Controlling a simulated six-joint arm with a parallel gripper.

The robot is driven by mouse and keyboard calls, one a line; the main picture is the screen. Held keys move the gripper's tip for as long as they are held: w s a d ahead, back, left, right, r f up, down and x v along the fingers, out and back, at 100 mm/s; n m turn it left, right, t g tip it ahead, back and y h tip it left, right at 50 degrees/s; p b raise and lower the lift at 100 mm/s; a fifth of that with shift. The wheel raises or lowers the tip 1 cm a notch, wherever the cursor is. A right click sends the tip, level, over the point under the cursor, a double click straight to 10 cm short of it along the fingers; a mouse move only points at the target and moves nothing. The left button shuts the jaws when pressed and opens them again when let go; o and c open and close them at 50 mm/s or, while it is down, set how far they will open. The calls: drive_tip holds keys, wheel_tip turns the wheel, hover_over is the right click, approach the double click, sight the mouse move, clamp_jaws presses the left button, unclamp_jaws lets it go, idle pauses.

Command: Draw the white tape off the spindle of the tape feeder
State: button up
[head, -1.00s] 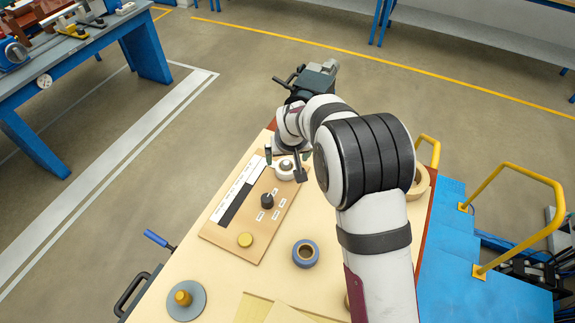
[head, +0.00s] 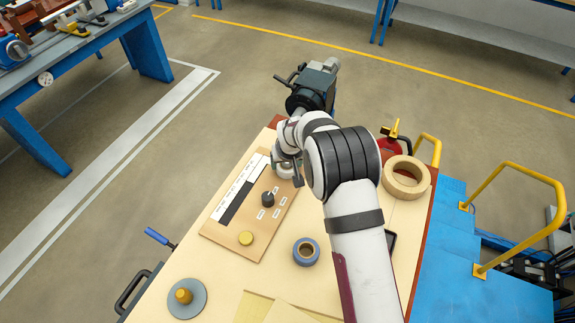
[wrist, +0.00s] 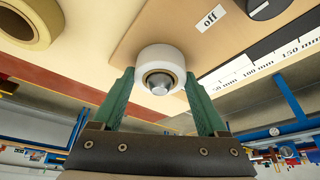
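The white tape (wrist: 143,59) is a small roll around the metal spindle (wrist: 160,84) of the feeder board (head: 216,231). In the wrist view the two green fingers of my gripper (wrist: 160,90) reach along its left and right sides, with the roll between them. No clear gap shows at the fingertips, but I cannot tell whether they press on the roll. In the head view my wrist hides most of the roll and the fingertips at the board's far end.
A blue tape roll (head: 306,252) and a tan roll (head: 422,184) lie to the right. A grey disc (head: 187,299) is near the front. A dark machine (head: 312,90) stands behind.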

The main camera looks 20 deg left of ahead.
drive_tip(key=c, duration=0.5)
drive_tip(key=shift+r, duration=2.9)
wheel_tip(320, 180, up, 8)
